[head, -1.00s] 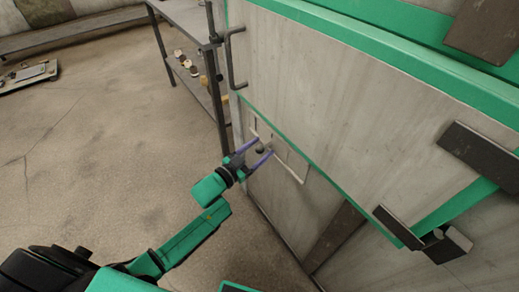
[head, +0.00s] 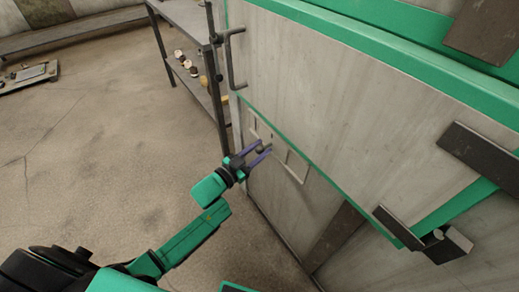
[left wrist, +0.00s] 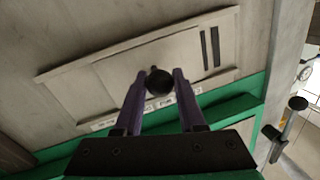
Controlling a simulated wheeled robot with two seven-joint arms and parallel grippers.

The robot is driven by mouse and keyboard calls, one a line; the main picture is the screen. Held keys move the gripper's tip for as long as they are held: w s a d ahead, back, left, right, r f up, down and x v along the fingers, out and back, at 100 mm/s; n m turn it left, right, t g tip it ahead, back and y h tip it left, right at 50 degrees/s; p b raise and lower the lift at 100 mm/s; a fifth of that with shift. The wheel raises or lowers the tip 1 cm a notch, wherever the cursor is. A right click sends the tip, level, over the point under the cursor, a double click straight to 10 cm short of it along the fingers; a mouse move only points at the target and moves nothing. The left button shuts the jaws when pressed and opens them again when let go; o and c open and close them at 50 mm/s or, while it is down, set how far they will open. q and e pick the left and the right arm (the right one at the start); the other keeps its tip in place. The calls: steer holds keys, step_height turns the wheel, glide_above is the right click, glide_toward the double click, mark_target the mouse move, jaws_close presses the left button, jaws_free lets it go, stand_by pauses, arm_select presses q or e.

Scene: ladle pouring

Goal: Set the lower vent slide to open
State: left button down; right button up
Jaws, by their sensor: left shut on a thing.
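The lower vent slide is a pale flat plate (left wrist: 120,70) in a frame (left wrist: 63,90) on the grey cabinet front; the vent also shows in the head view (head: 292,165). A round dark knob (left wrist: 159,82) sticks out from the plate. My left gripper (head: 265,147) is shut on the knob, with one purple finger on each side of it in the left wrist view (left wrist: 159,76). Dark open slots (left wrist: 210,47) show at the right end of the vent in the wrist view. Small labels (left wrist: 160,103) lie along the frame's edge, too small to read. My right gripper is out of view.
A dark bar handle (head: 233,60) stands out from the cabinet above the vent. A metal shelf (head: 185,50) with small items stands behind, at the cabinet's left. Brown plates (head: 482,158) and a latch (head: 447,245) are at the right.

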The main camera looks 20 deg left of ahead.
mark_target(279, 151)
arm_select(q)
steer(key=shift+d, duration=0.1)
stand_by(0.6)
